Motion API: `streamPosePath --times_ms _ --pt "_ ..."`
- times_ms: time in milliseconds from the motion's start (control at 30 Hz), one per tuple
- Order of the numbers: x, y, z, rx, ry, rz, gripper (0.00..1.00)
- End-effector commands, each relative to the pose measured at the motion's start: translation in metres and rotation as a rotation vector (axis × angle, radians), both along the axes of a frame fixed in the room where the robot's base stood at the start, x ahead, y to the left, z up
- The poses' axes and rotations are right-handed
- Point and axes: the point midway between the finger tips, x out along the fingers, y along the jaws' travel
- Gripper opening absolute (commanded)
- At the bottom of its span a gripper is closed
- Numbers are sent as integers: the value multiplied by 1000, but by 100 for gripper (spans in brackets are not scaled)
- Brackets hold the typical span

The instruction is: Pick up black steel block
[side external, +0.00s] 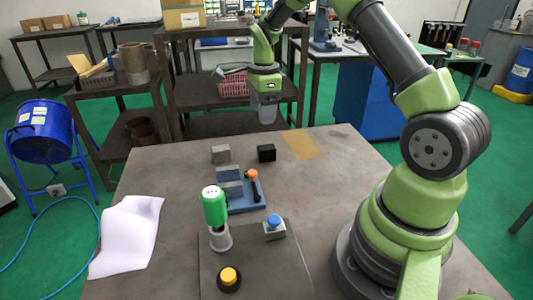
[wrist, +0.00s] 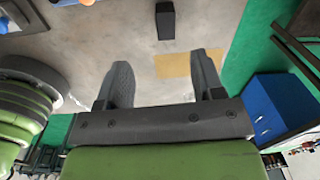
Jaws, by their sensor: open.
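The black steel block (side external: 266,153) sits on the table toward its back edge, right of a grey block. It also shows in the wrist view (wrist: 165,21) at the top middle, standing clear of the fingers. My gripper (side external: 267,116) hangs above and behind the black block, near the table's back edge, touching nothing. In the wrist view my two dark fingers (wrist: 168,75) are spread apart with nothing between them.
A grey block (side external: 221,154) stands left of the black one. A blue fixture (side external: 245,197) with grey blocks and an orange-topped lever (side external: 253,180) lies nearer. A green-topped device (side external: 215,205), blue button (side external: 274,222) and yellow button (side external: 229,276) stand in front. A tan patch (side external: 301,144) lies flat to the right.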

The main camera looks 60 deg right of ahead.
Motion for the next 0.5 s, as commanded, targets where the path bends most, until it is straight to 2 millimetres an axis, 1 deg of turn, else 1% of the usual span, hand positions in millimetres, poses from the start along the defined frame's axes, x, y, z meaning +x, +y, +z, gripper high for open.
streamPosePath --times_ms 33,167,400,500 --pt "0 -5 -11 5 16 -43 62" --pt "0 -11 -26 7 35 -103 62" --pt "-1 -12 -61 9 38 -110 62" --pt "0 -12 -70 7 36 -108 62"
